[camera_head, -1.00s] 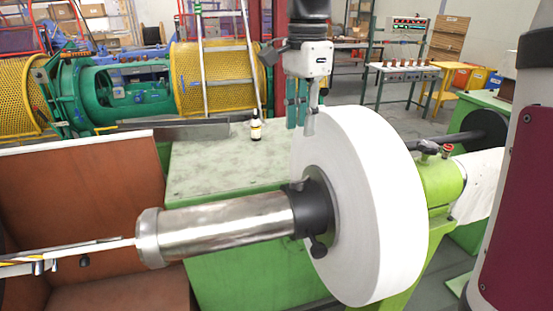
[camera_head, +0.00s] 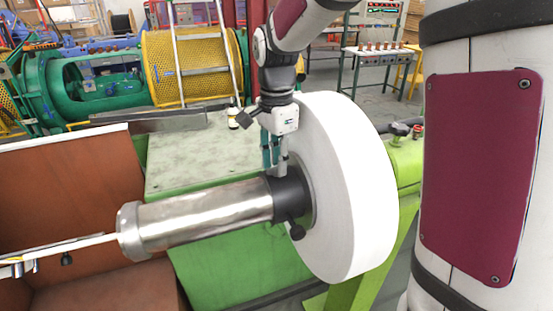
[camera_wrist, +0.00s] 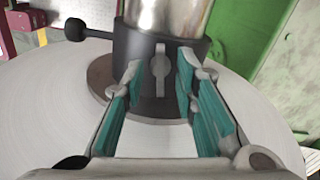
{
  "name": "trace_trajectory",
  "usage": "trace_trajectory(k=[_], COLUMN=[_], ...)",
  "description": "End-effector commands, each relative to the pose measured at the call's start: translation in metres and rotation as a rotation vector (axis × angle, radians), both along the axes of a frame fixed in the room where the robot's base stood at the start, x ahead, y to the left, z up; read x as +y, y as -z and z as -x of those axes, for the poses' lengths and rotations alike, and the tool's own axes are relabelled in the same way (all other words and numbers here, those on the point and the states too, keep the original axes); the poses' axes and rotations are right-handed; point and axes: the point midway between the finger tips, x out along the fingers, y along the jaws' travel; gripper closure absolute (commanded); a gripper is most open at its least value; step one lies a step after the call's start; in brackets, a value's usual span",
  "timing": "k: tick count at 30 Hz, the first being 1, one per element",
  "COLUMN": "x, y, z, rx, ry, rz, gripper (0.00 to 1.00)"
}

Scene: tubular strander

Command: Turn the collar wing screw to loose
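The black collar (camera_head: 288,200) sits on the shiny steel shaft (camera_head: 190,222), against the white reel. In the wrist view the collar (camera_wrist: 133,48) carries a small grey upright wing screw (camera_wrist: 160,70) on the side facing my camera. My gripper (camera_head: 275,168) points down at the top of the collar. In the wrist view my gripper (camera_wrist: 163,85) is open, its teal-padded fingers on either side of the wing screw with visible gaps. Whether the tips reach its depth is hard to tell. In the head view my gripper hides the wing screw.
The large white reel (camera_head: 350,190) stands close beside my gripper. A black ball-ended handle (camera_head: 297,232) sticks out below the collar. A green bracket with a dark knob (camera_head: 399,130) stands to the right.

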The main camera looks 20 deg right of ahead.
Motion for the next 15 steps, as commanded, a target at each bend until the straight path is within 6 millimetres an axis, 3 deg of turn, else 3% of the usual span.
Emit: trace_trajectory(k=[4, 7, 15], x=[0.0, 0.0, 0.0], y=[-0.0002, -0.0003, -0.0005], z=[0.0, -0.0001, 0.0001], rx=[0.0, 0.0, 0.0], ry=[0.0, 0.0, -0.002], rz=[0.0, 0.0, 0.0], gripper=[0.76, 0.98, 1.0])
